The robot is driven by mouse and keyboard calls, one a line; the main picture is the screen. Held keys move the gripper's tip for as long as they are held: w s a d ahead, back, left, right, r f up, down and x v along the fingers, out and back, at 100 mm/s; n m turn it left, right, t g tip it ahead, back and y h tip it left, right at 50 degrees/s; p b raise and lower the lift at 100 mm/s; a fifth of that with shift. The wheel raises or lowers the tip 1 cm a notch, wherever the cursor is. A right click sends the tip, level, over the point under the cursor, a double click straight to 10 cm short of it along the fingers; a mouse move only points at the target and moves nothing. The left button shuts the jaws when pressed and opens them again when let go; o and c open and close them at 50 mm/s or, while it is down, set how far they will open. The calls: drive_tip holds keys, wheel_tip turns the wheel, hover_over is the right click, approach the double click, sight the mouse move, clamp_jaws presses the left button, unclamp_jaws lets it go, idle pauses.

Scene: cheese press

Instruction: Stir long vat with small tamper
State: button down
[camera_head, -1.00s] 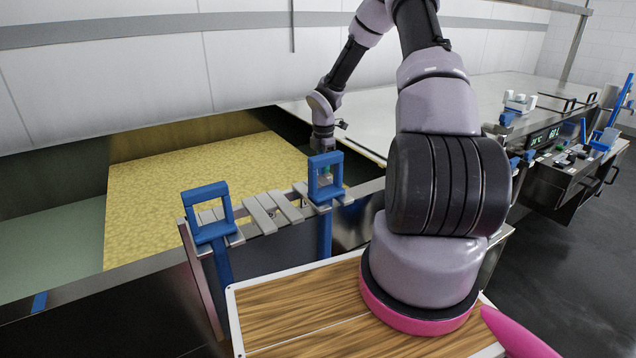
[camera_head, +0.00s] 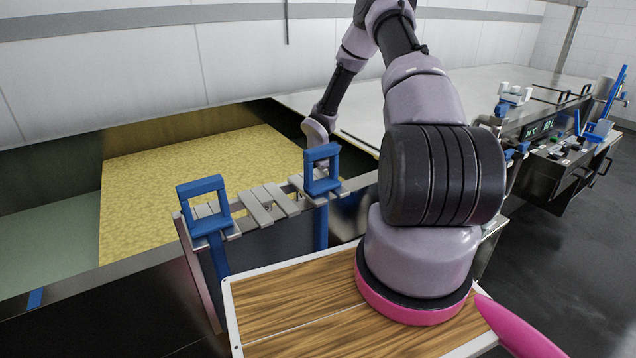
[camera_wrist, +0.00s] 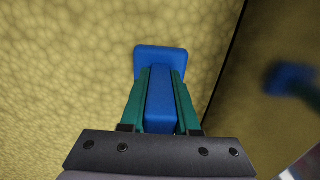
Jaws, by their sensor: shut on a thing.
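The long vat (camera_head: 110,278) is a steel trough holding lumpy yellow curd (camera_head: 180,175). In the wrist view the curd (camera_wrist: 60,80) fills the left and middle. My gripper (camera_wrist: 161,76) has green fingers shut on a blue piece, which I take to be the small tamper (camera_wrist: 160,100). Its wider blue end shows beyond the fingertips, over the curd. I cannot tell whether it touches the curd. In the head view my wrist reaches down at the vat's right end, behind a blue frame handle; the fingers and tamper are hidden there.
A slatted rack (camera_head: 268,203) on the near rim carries two blue frame-handled tools, left (camera_head: 205,207) and right (camera_head: 322,170). A dark vat wall (camera_wrist: 270,110) with a blurred blue reflection is close on the right. A wooden-topped cart (camera_head: 300,305) stands in front.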

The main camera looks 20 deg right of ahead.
drive_tip(key=shift+f, duration=2.65)
drive_tip(key=shift+w+d, duration=1.45)
drive_tip(key=shift+d, duration=5.85)
drive_tip(key=s+a, duration=0.1)
drive_tip(key=a, duration=0.4)
drive_tip(key=s+a, duration=0.1)
drive_tip(key=a, duration=0.3)
drive_tip(key=s+a, duration=0.1)
drive_tip(key=a, duration=0.4)
drive_tip(key=shift+a, duration=0.35)
